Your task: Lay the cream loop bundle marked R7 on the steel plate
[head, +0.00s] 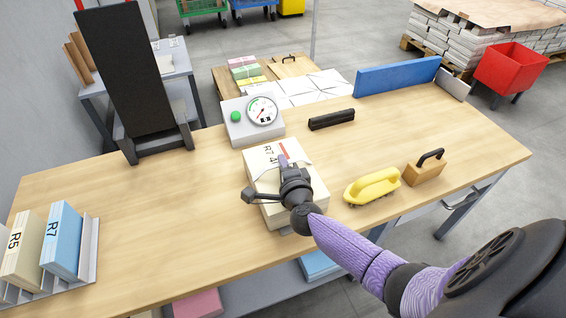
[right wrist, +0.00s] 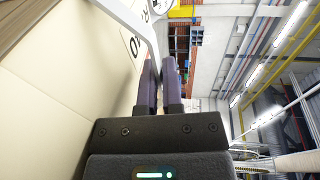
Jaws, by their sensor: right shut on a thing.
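The cream loop bundle (head: 311,195), marked R7 on top, is in front of the dial unit near the middle of the table. My right gripper (head: 284,162) is above it, with its fingers shut on the bundle's white loop. The loop (right wrist: 140,22) runs down between the closed fingers (right wrist: 160,88) in the right wrist view, beside the bundle's cream face (right wrist: 65,85). A grey edge (head: 287,231) of what looks like the steel plate shows under the bundle's near side; the rest is hidden. I cannot tell whether the bundle touches it. My left gripper is not in view.
A dial unit (head: 236,131) with a green button stands behind the bundle. A rack at left holds a cream R5 bundle (head: 22,252) and blue R7 bundle (head: 62,240). Table left of centre is clear.

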